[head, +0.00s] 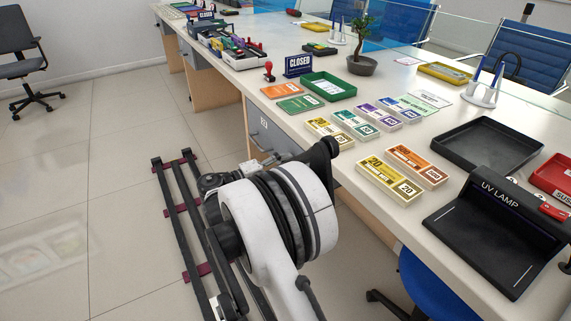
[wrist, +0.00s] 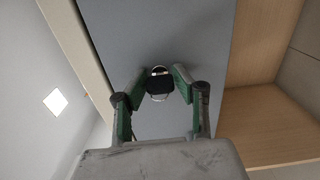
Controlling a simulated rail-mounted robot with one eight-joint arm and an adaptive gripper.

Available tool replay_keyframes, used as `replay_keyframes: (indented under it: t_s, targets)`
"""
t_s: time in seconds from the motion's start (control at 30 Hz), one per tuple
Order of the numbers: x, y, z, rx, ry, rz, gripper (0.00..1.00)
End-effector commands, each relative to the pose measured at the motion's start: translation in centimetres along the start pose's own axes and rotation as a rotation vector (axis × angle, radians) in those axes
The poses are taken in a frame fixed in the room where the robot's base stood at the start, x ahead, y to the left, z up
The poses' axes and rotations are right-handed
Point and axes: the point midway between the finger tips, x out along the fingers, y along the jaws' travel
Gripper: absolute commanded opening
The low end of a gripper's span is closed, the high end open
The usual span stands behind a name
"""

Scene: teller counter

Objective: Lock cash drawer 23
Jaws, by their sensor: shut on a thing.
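Cash drawer 23 (head: 264,124) has a grey front with a small number label, under the counter at centre left in the head view. Its grey front (wrist: 205,35) fills the middle of the wrist view. My gripper (wrist: 160,82) is shut on a small black key head (wrist: 159,86), with a green finger on each side. A silver lock ring (wrist: 159,70) shows just beyond the key head, at the drawer front. Whether the key is seated or turned, I cannot tell. In the head view my arm mostly hides the gripper, and the key cannot be seen.
The counter (head: 400,216) above holds banknote bundles (head: 390,180), a green tray (head: 328,86), a black tray (head: 487,145) and a UV lamp (head: 497,230). A blue chair (head: 436,285) stands under the counter at lower right.

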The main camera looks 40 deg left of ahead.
Motion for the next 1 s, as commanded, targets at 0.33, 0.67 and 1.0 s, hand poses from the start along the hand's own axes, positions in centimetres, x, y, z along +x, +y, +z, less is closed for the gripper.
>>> replay_keyframes:
  t_s: [0.33,0.67,1.0]
  targets:
    - [0.0,0.0,0.0,0.0,0.0,0.0,0.44]
    - [-0.6,0.0,0.0,0.001,0.001,0.0,0.44]
    - [-6.5,0.0,-0.1,0.001,0.003,0.0,0.44]
